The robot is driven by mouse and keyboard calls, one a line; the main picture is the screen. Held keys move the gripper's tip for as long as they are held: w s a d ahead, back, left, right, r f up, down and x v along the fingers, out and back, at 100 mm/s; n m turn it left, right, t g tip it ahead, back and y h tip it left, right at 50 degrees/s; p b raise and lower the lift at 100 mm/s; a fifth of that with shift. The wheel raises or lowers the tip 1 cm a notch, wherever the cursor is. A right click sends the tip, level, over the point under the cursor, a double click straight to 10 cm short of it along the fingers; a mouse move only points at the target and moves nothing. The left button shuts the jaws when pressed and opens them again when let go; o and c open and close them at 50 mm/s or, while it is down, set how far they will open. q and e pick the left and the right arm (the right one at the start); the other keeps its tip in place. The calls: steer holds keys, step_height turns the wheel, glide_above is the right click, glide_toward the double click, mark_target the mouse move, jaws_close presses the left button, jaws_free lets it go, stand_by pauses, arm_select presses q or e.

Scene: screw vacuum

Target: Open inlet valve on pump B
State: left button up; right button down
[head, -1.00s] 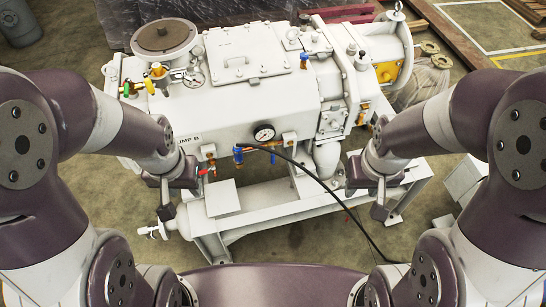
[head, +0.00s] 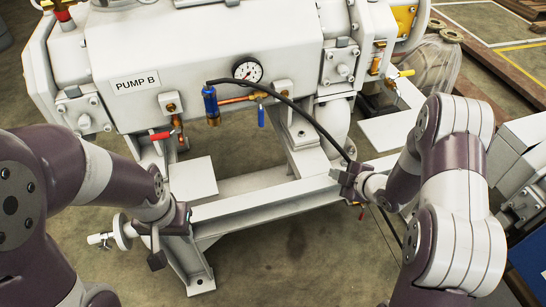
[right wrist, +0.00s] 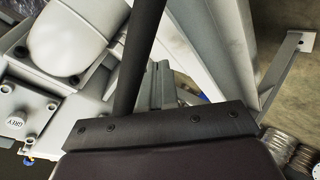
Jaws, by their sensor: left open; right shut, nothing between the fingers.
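The white pump (head: 220,55) labelled PUMP B fills the upper part of the head view. A red-handled valve (head: 161,136) sits on a copper pipe below the label. A blue-handled valve (head: 261,116) hangs right of a blue fitting (head: 211,104), under the gauge. A yellow-handled valve (head: 405,73) is at the pump's right end. No label shows which is the inlet valve. My left gripper (head: 170,244) is open and empty, below the red handle near the frame. My right gripper (head: 355,190) is shut and empty by the frame's right end, apart from the valves.
A black hose (head: 312,118) runs from the blue fitting past my right gripper to the floor. The white frame rail (head: 265,197) lies between my two grippers. Grey equipment (head: 520,160) stands at the right. The floor in front of the frame is clear.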

steer(key=a+r+n+y, duration=0.1)
steer(key=n, duration=0.1)
steer(key=w+a+r+n+t+y+p, duration=0.1)
steer(key=a+n+y, duration=0.1)
steer(key=shift+w+a+r, duration=0.1)
steer(key=shift+a+r, duration=0.05)
steer(key=shift+r, duration=0.25)
steer(key=a+r+n+t+y, duration=0.1)
steer(key=a+r+n+y, duration=0.2)
steer(key=r+n+y, duration=0.2)
step_height(320, 180, up, 3)
steer(key=shift+s+a+f+n, duration=0.2)
steer(key=shift+s+n, duration=0.25)
steer(key=shift+n, duration=0.55)
steer(key=b, duration=0.4)
glide_toward(261, 114)
steer(key=w+a+f, duration=0.2)
steer(key=w+a, duration=0.2)
arm_select(q)
step_height(261, 114, down, 5)
steer(key=shift+r, duration=0.2)
arm_select(e)
steer(key=shift+w+a+f, duration=0.15)
steer(key=shift+w+a, duration=0.15)
steer(key=shift+w, duration=0.1)
arm_select(q)
steer(key=shift+s+f+b, duration=0.1)
steer(key=shift+b, duration=0.2)
arm_select(e)
steer(key=shift+f, duration=0.1)
